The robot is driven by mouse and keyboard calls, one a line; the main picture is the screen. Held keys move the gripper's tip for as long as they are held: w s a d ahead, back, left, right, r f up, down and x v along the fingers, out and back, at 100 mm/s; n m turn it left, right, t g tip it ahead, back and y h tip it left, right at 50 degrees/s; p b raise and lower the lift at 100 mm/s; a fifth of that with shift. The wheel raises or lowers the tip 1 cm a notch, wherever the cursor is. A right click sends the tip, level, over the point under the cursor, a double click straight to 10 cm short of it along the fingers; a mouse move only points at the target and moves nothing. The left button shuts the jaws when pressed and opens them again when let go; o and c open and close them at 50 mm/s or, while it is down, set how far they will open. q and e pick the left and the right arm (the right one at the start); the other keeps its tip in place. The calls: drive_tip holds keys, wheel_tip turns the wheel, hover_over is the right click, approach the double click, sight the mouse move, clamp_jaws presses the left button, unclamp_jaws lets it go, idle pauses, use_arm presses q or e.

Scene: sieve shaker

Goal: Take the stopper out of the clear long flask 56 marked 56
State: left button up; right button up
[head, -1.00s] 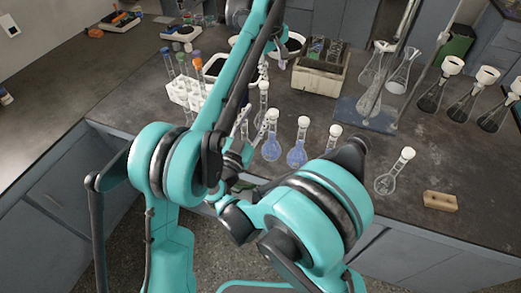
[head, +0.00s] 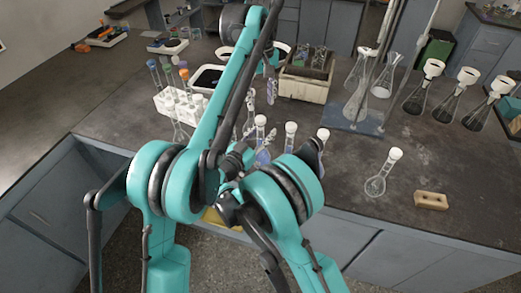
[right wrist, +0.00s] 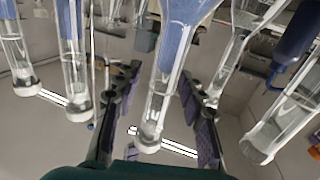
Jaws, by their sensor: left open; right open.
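Several long-necked flasks with white stoppers stand on the dark bench. A clear one (head: 375,186) with a white stopper (head: 395,153) stands apart at the right; I cannot read any number, so I cannot tell which is 56. Nearer my arms, a blue-filled flask (head: 263,157) is partly hidden. In the right wrist view my right gripper (right wrist: 159,75) is open. A stoppered neck (right wrist: 157,95) of a blue-filled flask shows between its fingers, the picture being upside down; contact is unclear.
A white tube rack (head: 172,104) stands at the left. A beige crate (head: 306,87) is at the back. Conical flasks (head: 467,90) stand at the right, and a tan block (head: 431,201) lies near the front edge. Bench around the clear flask is free.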

drive_tip(key=shift+x, duration=1.15)
clamp_jaws()
